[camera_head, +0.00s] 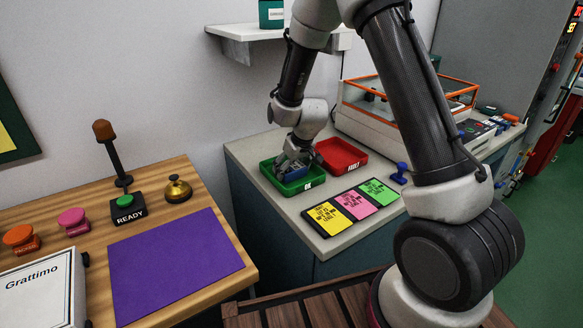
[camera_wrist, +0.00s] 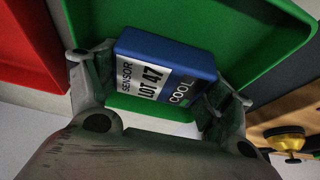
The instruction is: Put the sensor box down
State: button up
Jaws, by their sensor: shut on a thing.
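The sensor box (camera_wrist: 165,68) is blue with a white label reading SENSOR LOT 47 and COOL. My gripper (camera_wrist: 160,85) is shut on it, with a finger on each side, in the wrist view. In the head view my gripper (camera_head: 293,167) is at the green tray marked OK (camera_head: 308,185), and the sensor box (camera_head: 296,172) shows partly between the fingers. The green tray (camera_wrist: 245,25) lies behind the box in the wrist view. I cannot tell whether the box touches the tray floor.
A red tray (camera_head: 342,155) stands right beside the green one. Yellow, pink and green cards (camera_head: 349,204) lie in front. A clear-sided machine with orange edges (camera_head: 405,105) stands behind right. A wooden table (camera_head: 190,196) with buttons and a purple mat (camera_head: 172,262) is at left.

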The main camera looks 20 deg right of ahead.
jog(key=o, duration=1.2)
jog(key=s+d+f+v, duration=0.1)
jog(key=d+v, duration=0.2)
jog(key=v, duration=1.8)
jog(key=s+d+r+m, duration=0.1)
jog(key=s+d+r, duration=0.2)
jog(key=s, duration=0.5)
jog(key=s+d+r+m+h, duration=0.1)
jog(key=s+d+r, duration=0.2)
jog(key=s, duration=0.5)
jog(key=s+d+r+m, duration=0.1)
jog(key=s+d+r, duration=0.2)
jog(key=s, duration=0.6)
jog(key=shift+s+d+r+m, duration=0.2)
jog(key=shift+r+m, duration=0.1)
jog(key=shift+r, duration=0.2)
jog(key=shift+w, duration=0.1)
